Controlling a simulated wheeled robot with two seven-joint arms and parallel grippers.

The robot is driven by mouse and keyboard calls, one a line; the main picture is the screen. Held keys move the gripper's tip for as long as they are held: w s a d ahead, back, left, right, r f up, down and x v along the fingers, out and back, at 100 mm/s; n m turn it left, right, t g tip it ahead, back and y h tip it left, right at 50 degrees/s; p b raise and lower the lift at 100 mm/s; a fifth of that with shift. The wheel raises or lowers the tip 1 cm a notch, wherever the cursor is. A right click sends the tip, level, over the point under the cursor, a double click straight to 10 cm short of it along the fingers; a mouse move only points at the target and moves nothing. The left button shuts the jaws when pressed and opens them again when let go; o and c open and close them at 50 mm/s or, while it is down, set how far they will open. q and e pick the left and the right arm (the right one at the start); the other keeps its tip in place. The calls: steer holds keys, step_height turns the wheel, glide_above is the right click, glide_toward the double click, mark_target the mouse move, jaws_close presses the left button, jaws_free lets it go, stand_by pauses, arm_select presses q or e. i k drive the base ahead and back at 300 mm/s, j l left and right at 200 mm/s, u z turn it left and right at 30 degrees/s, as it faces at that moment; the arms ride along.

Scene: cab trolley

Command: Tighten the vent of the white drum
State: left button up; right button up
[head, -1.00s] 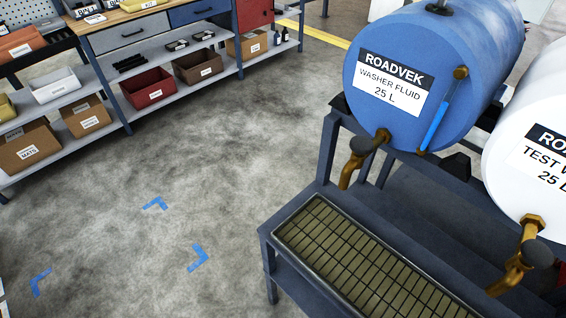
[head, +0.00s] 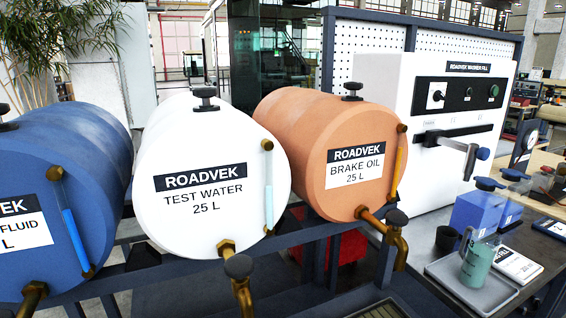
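The white drum (head: 225,165), labelled ROADVEK TEST WATER 25 L, lies on its side on a dark rack in the middle of the head view. Its vent (head: 206,100) is a black knob on a stem on top of the drum. I cannot tell how tight it is. A brass tap (head: 240,285) with a dark handle sits low on its front. A sight tube (head: 268,195) with pale fluid runs up its right front. Neither of my grippers is in view.
A blue washer fluid drum (head: 70,165) stands left and an orange brake oil drum (head: 310,130) right, each with a black top knob. A white washer fill cabinet (head: 400,85) stands further right. A bench with a tray (head: 460,290) and a green jug (head: 477,265) is at right.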

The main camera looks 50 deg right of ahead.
mark_target(205, 94)
steer(key=z, duration=1)
steer(key=i+l+u, duration=0.2)
steer(key=l+u, duration=0.45)
steer(key=j, duration=0.1)
